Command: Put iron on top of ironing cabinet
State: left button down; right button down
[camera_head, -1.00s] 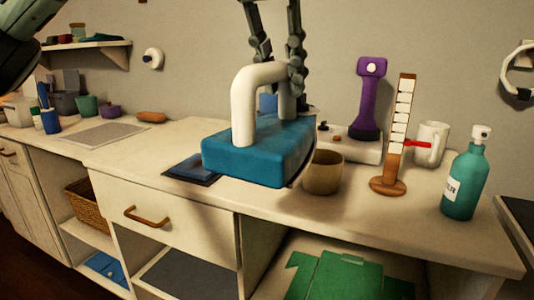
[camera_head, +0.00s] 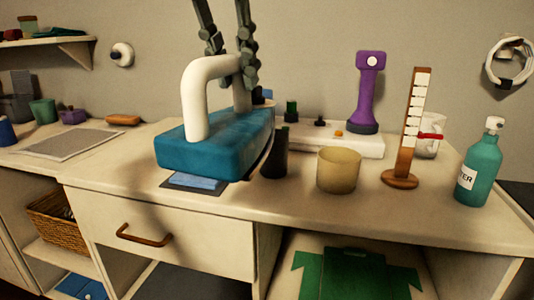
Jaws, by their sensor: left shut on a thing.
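The iron (camera_head: 215,147) has a blue body and a thick white handle. My left gripper (camera_head: 245,75) comes down from the top edge and is shut on the back part of the handle. The iron is upright over the left part of the ironing cabinet (camera_head: 270,208), a cream counter with a drawer. Below it lies a dark flat mat (camera_head: 222,188) with a light blue patch, partly hidden by the iron. I cannot tell whether the iron touches the mat or hangs just above it. My right gripper is not in view.
Right of the iron stand a dark cylinder (camera_head: 275,158), a tan cup (camera_head: 338,171), a wooden gauge (camera_head: 409,135), a purple tool (camera_head: 368,95) and a teal bottle (camera_head: 480,165). A grey mat (camera_head: 70,144) lies at left. The counter's front strip is clear.

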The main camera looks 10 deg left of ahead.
aim_at(136, 161)
jog(key=j, duration=0.65)
jog(key=i+j, duration=0.1)
jog(key=j, duration=0.2)
jog(key=i+j, duration=0.1)
jog(key=j, duration=0.15)
jog(key=i+j+z, duration=0.1)
jog(key=j, duration=0.2)
